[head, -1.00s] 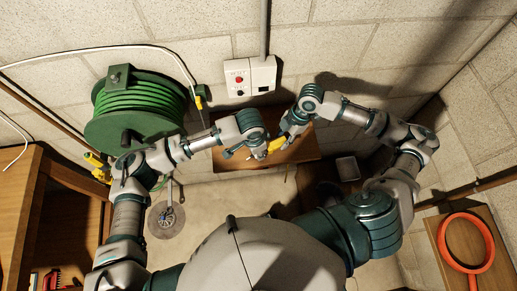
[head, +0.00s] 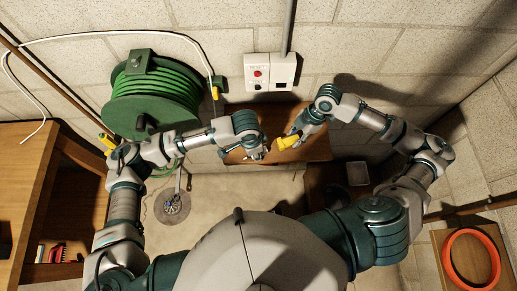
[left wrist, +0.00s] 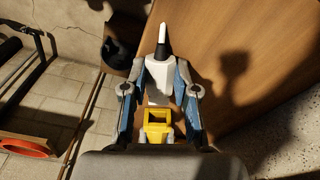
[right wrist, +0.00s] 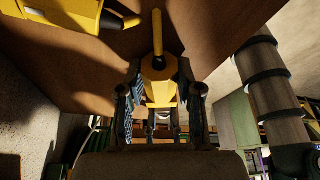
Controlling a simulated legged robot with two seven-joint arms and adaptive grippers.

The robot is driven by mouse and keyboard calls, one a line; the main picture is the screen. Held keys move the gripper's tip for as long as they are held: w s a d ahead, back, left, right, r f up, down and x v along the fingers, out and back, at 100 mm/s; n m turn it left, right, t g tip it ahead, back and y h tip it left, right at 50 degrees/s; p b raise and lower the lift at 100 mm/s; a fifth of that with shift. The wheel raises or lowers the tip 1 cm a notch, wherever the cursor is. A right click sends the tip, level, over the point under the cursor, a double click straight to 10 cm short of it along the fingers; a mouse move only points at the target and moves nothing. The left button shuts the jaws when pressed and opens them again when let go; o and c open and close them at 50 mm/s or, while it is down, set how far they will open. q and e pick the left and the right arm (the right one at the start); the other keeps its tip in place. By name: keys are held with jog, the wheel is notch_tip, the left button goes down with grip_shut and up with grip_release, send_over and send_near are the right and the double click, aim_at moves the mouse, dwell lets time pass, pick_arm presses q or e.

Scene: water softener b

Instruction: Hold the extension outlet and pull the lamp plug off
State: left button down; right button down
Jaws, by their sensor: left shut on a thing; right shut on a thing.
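The extension outlet (head: 289,141) is a yellow block in the head view, held by my right gripper (head: 298,133). In the right wrist view the outlet (right wrist: 158,82) sits between the closed fingers, with a yellow cord running up from it. My left gripper (head: 258,153) is shut on the lamp plug (left wrist: 161,72), a white body with a black collar in the left wrist view. The outlet's open socket end (left wrist: 158,127) shows below the plug there. In the head view a gap separates the outlet from my left gripper. The plug's prongs are hidden.
A wooden bench (head: 315,150) lies beneath the grippers, against the block wall. A green hose reel (head: 150,97) is at left, with a white cord (head: 95,34) above it. A wall box (head: 270,72) with buttons is behind. A floor drain (head: 172,207) lies below.

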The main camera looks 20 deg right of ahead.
pick_arm(q)
jog(key=shift+a+f, duration=0.1)
jog(key=a+r, duration=0.3)
jog(key=w+a+r, duration=0.1)
jog(key=a+r, duration=0.1)
jog(key=r, duration=0.1)
jog(key=shift+w+a, duration=0.2)
jog(key=shift+a, duration=0.2)
pick_arm(e)
jog(key=c, duration=0.7)
grip_release()
jog(key=v, duration=1.2)
jog(key=shift+w+f, duration=0.1)
